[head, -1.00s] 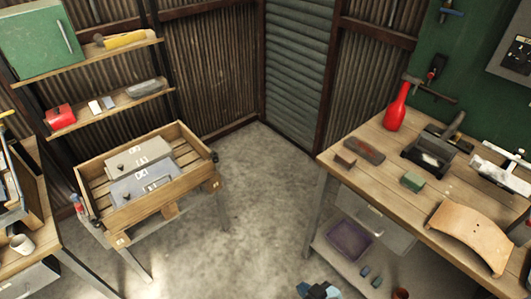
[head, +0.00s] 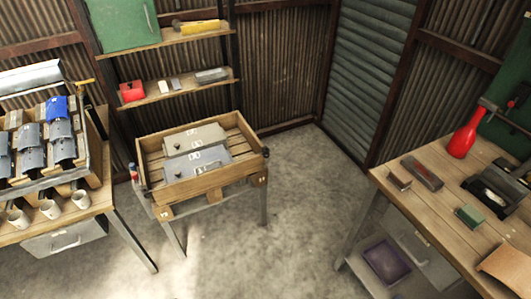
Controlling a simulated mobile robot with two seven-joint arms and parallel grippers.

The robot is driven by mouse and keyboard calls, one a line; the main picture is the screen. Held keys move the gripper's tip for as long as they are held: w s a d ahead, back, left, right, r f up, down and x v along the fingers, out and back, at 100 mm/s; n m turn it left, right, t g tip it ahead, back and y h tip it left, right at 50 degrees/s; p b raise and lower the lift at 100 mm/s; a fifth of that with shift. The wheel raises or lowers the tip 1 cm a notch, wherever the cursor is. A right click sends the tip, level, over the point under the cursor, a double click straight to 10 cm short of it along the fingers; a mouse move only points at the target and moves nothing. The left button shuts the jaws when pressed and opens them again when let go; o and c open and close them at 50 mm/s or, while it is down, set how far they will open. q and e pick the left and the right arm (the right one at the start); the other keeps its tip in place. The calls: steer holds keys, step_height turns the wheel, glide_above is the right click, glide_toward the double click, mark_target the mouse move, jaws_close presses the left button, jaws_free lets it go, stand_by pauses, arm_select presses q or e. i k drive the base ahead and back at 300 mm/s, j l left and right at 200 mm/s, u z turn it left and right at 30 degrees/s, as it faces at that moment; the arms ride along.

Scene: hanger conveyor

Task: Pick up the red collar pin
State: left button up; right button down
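I cannot make out a red collar pin for certain in the head view. A small red and blue item (head: 133,172) is at the left side of the wooden crate (head: 215,187), too small to identify. The crate stands on a metal-legged stand and holds two flat grey pieces (head: 197,160) with white markings. A tilted rack (head: 92,178) on the left bench holds several grey curved pieces and one blue piece (head: 55,109). Neither of my grippers is in view.
A left bench (head: 103,203) carries several pale cups (head: 80,198). Wall shelves (head: 188,90) hold a red box (head: 131,92) and tools. A right workbench (head: 425,205) holds a red bottle (head: 464,138) and blocks. The concrete floor between (head: 290,225) is clear.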

mark_target(134, 175)
steer(key=u, duration=0.45)
steer(key=i+u, duration=0.25)
steer(key=u, duration=0.2)
steer(key=i+l+u, duration=0.15)
steer(key=u, duration=0.25)
steer(key=i+l+u, duration=0.15)
steer(key=u, duration=0.3)
steer(key=i+l+u, duration=0.25)
steer(key=i+l, duration=0.65)
steer(key=l, duration=0.15)
steer(key=i+l, duration=0.2)
steer(key=i, duration=0.25)
